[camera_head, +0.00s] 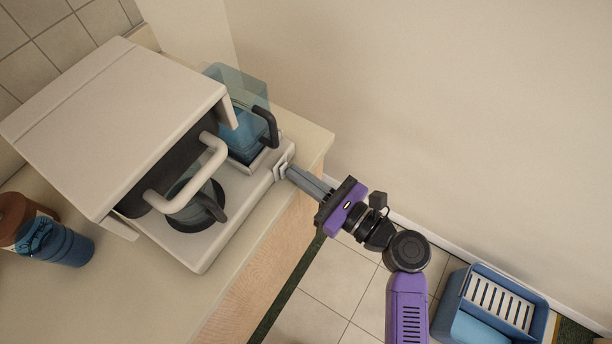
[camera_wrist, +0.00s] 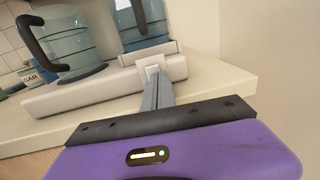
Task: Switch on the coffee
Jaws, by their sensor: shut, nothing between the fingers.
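The white coffee machine (camera_head: 115,110) stands on the counter in the head view, seen from above. Its base (camera_wrist: 90,90) crosses the wrist view. A small white switch (camera_head: 281,168) sits at the right end of the base front; it also shows in the wrist view (camera_wrist: 152,72). My gripper (camera_head: 290,173) is shut and empty, its fingertips at the switch. In the wrist view my gripper (camera_wrist: 153,84) points straight at the switch and seems to touch it; the fingertips partly hide it. I cannot tell the switch position.
A clear jug with a black handle (camera_head: 266,127) sits in the machine's right side, and a dark-handled pot (camera_head: 187,205) under the white bar handle. A blue bottle (camera_head: 62,244) and a brown container (camera_head: 16,217) stand left. A wall closes the right; a blue bin (camera_head: 472,325) stands on the floor.

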